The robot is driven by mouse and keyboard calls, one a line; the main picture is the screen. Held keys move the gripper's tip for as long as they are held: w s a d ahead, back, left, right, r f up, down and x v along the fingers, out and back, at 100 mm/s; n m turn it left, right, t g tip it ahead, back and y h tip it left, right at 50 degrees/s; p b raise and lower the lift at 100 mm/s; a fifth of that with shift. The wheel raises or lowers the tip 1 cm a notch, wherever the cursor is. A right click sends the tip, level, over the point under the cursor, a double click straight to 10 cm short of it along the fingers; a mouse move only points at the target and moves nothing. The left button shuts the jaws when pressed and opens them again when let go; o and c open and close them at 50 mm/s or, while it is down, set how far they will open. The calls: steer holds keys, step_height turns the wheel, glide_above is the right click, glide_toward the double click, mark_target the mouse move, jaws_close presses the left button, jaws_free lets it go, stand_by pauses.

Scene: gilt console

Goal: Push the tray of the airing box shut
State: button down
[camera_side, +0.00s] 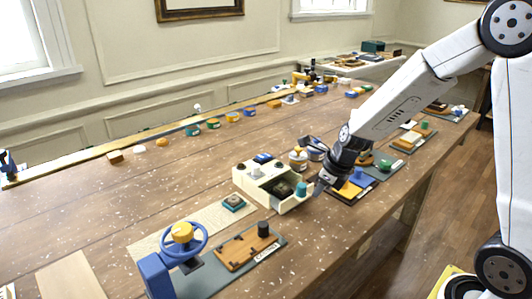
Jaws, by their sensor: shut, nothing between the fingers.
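The airing box (242,181) is a cream box on the wooden table, near the middle of the side view. Its tray (290,207) sticks out of it toward the lower right. A dark item (283,189) and a teal round piece (300,189) are in the tray. My gripper (319,188) is shut and empty. Its fingertips are low beside the outer right end of the tray; I cannot tell whether they touch it. My gripper's wrist hides part of what lies behind it.
A blue handwheel (183,239) and a brown board on a grey mat (250,247) stand at front left. A small teal block (233,202) is left of the tray. Jars (298,158) stand behind it, and mats with blocks (352,187) lie to the right.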

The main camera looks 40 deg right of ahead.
steer(key=shift+w+a, duration=0.15)
steer(key=shift+w, duration=0.55)
steer(key=shift+w, duration=2.25)
steer(key=shift+r, duration=0.1)
steer(key=shift+s, duration=0.1)
steer(key=shift+s+d, duration=0.2)
steer(key=shift+s, duration=0.4)
steer(key=s, duration=0.3)
steer(key=shift+d, duration=0.35)
steer(key=a+v, duration=0.1)
steer(key=v, duration=0.8)
steer(key=shift+d+r, duration=0.35)
steer(key=shift+d, duration=0.15)
steer(key=shift+s, duration=0.1)
